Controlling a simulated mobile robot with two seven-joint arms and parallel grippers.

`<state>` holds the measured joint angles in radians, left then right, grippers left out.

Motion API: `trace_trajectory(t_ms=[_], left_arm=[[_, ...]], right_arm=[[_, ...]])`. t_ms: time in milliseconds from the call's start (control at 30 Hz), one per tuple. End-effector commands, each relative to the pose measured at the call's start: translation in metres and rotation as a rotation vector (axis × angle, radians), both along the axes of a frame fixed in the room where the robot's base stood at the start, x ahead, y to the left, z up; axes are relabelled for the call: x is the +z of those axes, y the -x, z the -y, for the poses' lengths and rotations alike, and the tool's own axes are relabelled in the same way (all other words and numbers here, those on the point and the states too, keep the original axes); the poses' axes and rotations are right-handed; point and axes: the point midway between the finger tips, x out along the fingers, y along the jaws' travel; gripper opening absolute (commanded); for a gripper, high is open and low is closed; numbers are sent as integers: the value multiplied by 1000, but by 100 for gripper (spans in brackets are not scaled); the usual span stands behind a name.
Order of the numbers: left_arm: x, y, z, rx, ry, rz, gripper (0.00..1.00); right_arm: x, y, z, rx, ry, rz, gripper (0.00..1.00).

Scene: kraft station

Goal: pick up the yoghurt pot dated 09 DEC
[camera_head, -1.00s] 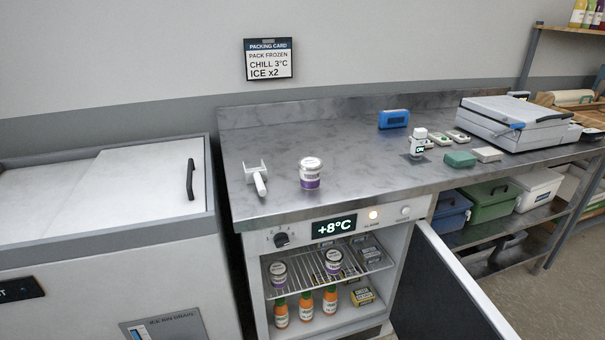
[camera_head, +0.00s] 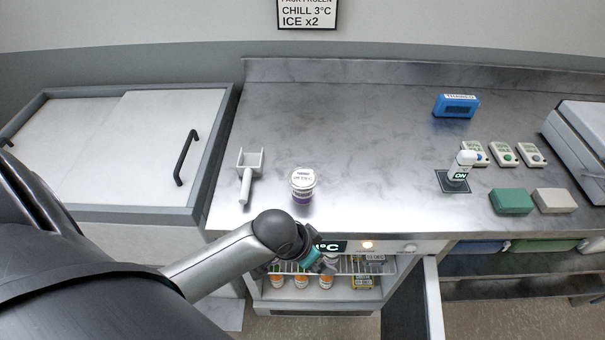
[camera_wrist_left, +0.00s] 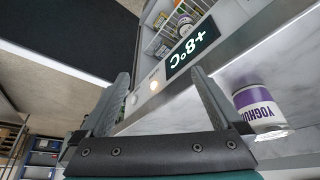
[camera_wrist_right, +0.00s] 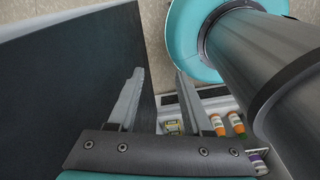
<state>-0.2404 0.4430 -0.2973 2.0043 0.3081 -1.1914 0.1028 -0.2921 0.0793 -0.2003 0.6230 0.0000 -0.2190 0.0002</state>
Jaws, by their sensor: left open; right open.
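A white yoghurt pot with a purple band (camera_head: 303,186) stands upright on the steel counter; its lid print is too small to read. It also shows at the right of the left wrist view (camera_wrist_left: 258,108), beyond one finger. My left gripper (camera_head: 325,264) is in front of the open fridge, below the counter edge, empty and open in the left wrist view (camera_wrist_left: 160,78). A purple-banded pot (camera_wrist_right: 258,163) shows inside the fridge in the right wrist view. My right gripper (camera_wrist_right: 160,76) is open and empty near the fridge door.
The fridge door (camera_head: 433,300) stands open at the right. Orange bottles (camera_head: 301,281) stand low in the fridge. A blue box (camera_head: 456,105) and small devices are farther right. The counter's middle is clear.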

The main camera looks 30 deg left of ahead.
Motion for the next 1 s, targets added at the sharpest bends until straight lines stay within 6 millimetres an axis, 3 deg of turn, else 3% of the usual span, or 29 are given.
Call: trace_trajectory(t_ms=[33,167,300,600,800,1000], left_arm=[[22,-13,-5,-32,-5,17,100],[56,-38,-17,-85,1,35,100],[94,-60,-45,-103,-10,31,100],[168,-79,-115,-9,-31,-15,100],[184,-80,-134,39,-27,-31,100],[156,-91,-131,43,-22,-35,100]], right_arm=[[8,7,-1,-1,-2,-11,50],[14,17,-4,-1,-4,-28,50],[22,17,-4,-1,-5,-27,50],[36,7,-2,-1,-3,-11,50],[38,6,1,0,1,-10,50],[36,6,2,0,2,-10,50]])
